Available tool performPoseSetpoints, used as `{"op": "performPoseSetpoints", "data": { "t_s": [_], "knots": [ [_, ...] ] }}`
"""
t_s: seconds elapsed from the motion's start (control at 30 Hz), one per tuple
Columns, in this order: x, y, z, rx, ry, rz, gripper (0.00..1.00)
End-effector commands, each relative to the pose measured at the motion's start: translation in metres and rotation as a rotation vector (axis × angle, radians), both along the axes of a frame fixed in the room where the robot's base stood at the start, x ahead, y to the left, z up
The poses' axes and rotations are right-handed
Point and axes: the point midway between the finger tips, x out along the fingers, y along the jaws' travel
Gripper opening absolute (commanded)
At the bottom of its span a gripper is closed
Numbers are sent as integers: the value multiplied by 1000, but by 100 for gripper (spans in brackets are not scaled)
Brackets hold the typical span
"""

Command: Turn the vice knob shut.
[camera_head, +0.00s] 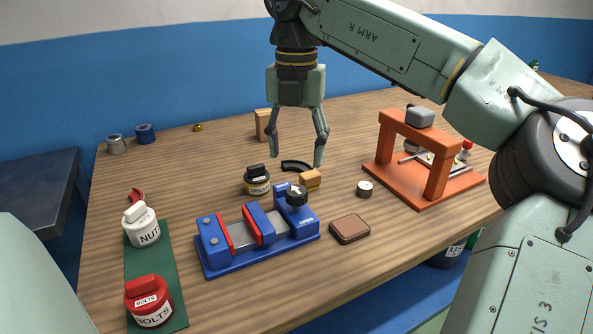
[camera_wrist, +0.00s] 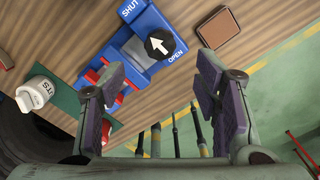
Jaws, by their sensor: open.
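The blue vice (camera_head: 262,248) stands on the wooden table, with red jaw pads apart and a grey bed between them. Its black knob (camera_head: 297,195) sits on the right-hand block and bears a white arrow. In the wrist view the knob (camera_wrist: 160,44) lies between the labels SHUT, upper left, and OPEN, lower right. My gripper (camera_head: 296,160) hangs fingers-down above and behind the vice, open and empty. In the wrist view my gripper (camera_wrist: 163,72) shows its two fingers wide apart, with the knob beyond the gap.
A brown square block (camera_head: 350,229) lies right of the vice, with a small round tin (camera_head: 364,188) behind it. A dark labelled jar (camera_head: 257,181) and a wooden block (camera_head: 310,179) stand close behind the vice. NUTS (camera_head: 143,228) and BOLTS (camera_head: 149,305) containers stand left; an orange press (camera_head: 436,168) stands right.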

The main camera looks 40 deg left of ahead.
Motion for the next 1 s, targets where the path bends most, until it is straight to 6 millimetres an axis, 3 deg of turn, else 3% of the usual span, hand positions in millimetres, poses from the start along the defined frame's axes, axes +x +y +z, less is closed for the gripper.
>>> {"op": "performPoseSetpoints", "data": {
  "t_s": [0.1, 0.3, 1.0],
  "knots": [
    [0, 1, 19, 1, 0, 1, 57],
    [0, 0, 35, 1, 0, 0, 57],
    [0, 0, 35, -1, 0, 0, 57]
  ]
}}
